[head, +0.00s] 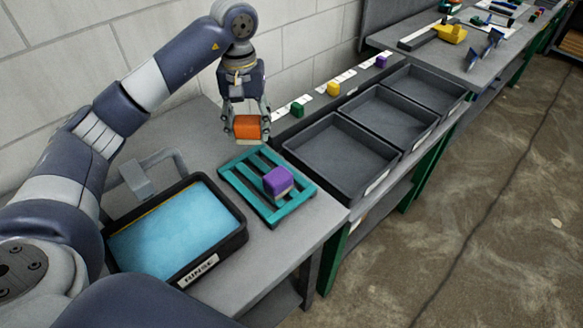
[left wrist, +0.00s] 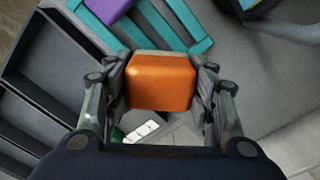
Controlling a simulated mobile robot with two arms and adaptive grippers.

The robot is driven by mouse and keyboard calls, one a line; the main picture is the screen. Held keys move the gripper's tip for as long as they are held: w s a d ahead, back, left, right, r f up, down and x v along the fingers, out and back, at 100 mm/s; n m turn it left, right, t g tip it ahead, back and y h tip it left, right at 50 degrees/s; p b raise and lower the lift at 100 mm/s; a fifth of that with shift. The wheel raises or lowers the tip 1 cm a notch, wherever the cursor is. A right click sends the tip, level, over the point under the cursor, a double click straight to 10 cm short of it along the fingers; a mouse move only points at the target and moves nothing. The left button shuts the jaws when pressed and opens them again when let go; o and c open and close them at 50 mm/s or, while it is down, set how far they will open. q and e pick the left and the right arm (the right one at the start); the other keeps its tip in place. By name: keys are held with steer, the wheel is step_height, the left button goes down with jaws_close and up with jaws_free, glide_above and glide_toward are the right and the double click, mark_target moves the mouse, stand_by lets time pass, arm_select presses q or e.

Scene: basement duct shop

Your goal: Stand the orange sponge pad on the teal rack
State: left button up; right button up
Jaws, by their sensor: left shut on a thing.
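The orange sponge pad (head: 247,127) is in my left gripper (head: 246,130), which is shut on it. The pad has a pale underside and hangs above the bench, just behind the far end of the teal rack. In the left wrist view the orange pad (left wrist: 161,82) sits between both fingers of my left gripper (left wrist: 160,85). The teal slatted rack (head: 240,180) lies on the bench and also shows at the top of the left wrist view (left wrist: 180,25). A purple sponge pad (head: 278,181) stands on the rack's right part. My right gripper is not in view.
A black rinse tub (head: 243,232) with blue water is left of the rack, with a grey spout behind it. Dark bins (head: 340,155) stand to the right. Green, yellow and purple blocks sit on a labelled ledge (head: 315,105) behind the bins. The rack's left slats are free.

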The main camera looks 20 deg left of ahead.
mark_target(248, 142)
arm_select(q)
steer(key=f, duration=0.1)
steer(key=f+p, duration=0.1)
steer(key=f, duration=0.3)
steer(key=shift+s+a, duration=0.25)
steer(key=shift+s, duration=0.05)
steer(key=shift+f+p, duration=0.3)
step_height(248, 142, down, 4)
steer(key=shift+w+d+r+p, duration=0.1)
steer(key=shift+d+r+p, duration=0.05)
steer(key=shift+p, duration=0.4)
steer(key=shift+f, duration=0.2)
steer(key=shift+w+f, duration=0.1)
steer(key=o, duration=0.5)
steer(key=shift+f+b, duration=0.1)
steer(key=shift+b, duration=0.2)
steer(key=o, duration=0.4)
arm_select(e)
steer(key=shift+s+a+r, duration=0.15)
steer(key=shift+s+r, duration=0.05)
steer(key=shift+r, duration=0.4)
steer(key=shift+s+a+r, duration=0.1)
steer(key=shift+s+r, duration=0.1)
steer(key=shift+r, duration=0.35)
arm_select(q)
steer(key=shift+o, duration=0.2)
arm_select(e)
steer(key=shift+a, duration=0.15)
